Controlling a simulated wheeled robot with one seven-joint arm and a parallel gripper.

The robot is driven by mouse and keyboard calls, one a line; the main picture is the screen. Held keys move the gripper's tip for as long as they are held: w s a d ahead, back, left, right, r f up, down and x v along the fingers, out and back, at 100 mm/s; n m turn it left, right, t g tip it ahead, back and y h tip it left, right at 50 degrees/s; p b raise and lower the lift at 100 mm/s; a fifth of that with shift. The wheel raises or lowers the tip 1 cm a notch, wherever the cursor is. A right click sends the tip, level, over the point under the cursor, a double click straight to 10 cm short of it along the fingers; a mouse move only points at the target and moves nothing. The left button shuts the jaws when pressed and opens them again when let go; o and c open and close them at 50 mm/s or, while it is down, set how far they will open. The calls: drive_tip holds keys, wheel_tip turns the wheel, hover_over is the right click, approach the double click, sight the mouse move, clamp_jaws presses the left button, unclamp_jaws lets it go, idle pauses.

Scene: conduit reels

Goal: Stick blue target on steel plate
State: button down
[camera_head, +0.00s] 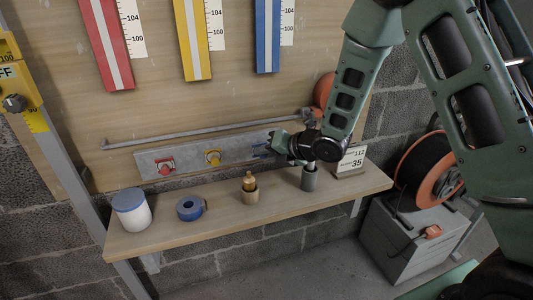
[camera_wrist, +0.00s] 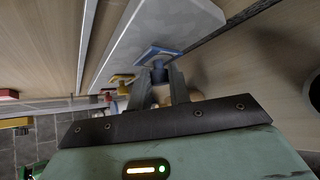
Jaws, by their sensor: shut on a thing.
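The blue target (camera_head: 260,154) is between the fingertips of my gripper (camera_head: 279,150), close to the right part of the steel plate (camera_head: 187,158). In the wrist view my gripper (camera_wrist: 159,76) is shut on the knob of the blue target (camera_wrist: 156,52). The target's flat face lies along the grey steel plate (camera_wrist: 165,25); I cannot tell whether they touch. A red target (camera_head: 166,167) and a yellow target (camera_head: 213,157) sit on the plate to the left. My arm hides the plate's right end in the head view.
Below the plate, a wooden shelf (camera_head: 225,222) bears a white jar with blue lid (camera_head: 131,209), blue tape (camera_head: 190,208), a small brown cup (camera_head: 250,192), a grey cup (camera_head: 309,179) and a number sign (camera_head: 351,161). A thin rod (camera_head: 180,131) runs above the plate.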

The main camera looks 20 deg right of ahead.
drive_tip(key=shift+w, duration=0.5)
idle(0.8)
drive_tip(key=c, duration=0.7)
unclamp_jaws()
drive_tip(key=shift+c, duration=0.2)
drive_tip(key=shift+s, duration=0.1)
drive_tip(key=s+b, duration=0.4)
drive_tip(key=s, duration=0.4)
drive_tip(key=shift+s, duration=0.4)
